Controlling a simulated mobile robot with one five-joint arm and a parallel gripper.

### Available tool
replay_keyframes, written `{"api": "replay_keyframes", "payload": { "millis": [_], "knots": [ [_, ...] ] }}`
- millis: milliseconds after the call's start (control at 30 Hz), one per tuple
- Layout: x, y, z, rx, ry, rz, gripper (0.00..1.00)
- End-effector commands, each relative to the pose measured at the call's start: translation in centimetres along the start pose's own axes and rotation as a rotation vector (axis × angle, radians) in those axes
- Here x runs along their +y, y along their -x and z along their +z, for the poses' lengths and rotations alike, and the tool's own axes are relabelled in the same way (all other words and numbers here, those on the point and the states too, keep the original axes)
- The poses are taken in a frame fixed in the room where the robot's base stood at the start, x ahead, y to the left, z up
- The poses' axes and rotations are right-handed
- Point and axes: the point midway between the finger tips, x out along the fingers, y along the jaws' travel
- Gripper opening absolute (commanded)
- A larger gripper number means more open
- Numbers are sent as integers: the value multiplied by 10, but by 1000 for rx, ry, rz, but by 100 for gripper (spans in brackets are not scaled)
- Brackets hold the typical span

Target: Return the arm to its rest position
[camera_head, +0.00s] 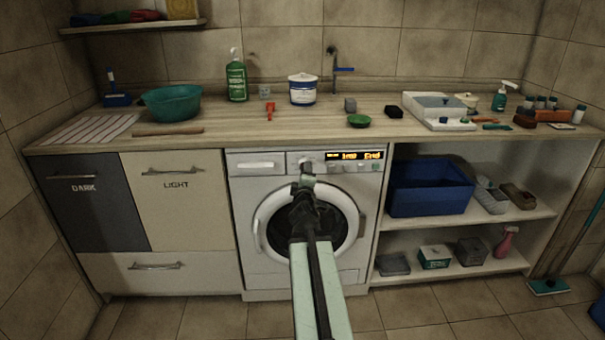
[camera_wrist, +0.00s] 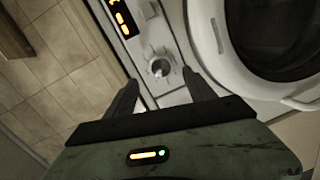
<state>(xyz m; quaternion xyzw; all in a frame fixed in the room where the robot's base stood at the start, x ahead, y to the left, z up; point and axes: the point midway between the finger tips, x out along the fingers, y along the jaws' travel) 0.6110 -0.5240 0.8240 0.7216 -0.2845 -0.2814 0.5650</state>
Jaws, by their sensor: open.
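My arm reaches forward from the bottom middle of the head view. My gripper (camera_head: 306,167) is at its far end, in front of the washing machine's control panel. In the wrist view my gripper (camera_wrist: 160,88) is open, with its two dark fingers apart and nothing between them. The machine's round knob (camera_wrist: 160,67) shows between and beyond the fingertips; I cannot tell whether they touch the panel. The washing machine (camera_head: 237,220) stands under the counter with its round door closed. Its display (camera_head: 355,155) is lit orange.
The wooden counter (camera_head: 225,125) above holds a teal basin (camera_head: 172,103), a green bottle (camera_head: 236,80), a white tub (camera_head: 302,90) and a sink-like white box (camera_head: 437,108). Open shelves at right hold a blue bin (camera_head: 430,190). Laundry drawers (camera_head: 180,205) stand at left. Tiled floor (camera_head: 430,315) is clear in front.

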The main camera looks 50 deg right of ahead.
Motion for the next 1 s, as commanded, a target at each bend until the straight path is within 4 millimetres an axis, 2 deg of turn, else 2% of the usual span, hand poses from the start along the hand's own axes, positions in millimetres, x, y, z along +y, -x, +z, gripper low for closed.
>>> {"api": "replay_keyframes", "payload": {
  "millis": [100, 600, 667, 767, 867, 900, 933, 1000],
  "knots": [
    [0, 8, -2, -1, -1, 1, 63],
    [-1, 8, -5, 2, 0, 0, 63],
    [-3, 9, -14, 14, 1, -2, 63],
    [-12, 14, -59, 74, 6, -15, 63],
    [-30, 31, -137, 179, 9, -38, 63],
    [-39, 41, -171, 224, -4, -53, 63],
    [-48, 50, -196, 250, -20, -73, 63],
    [-76, 75, -247, 274, -81, -156, 63]
  ]
}}
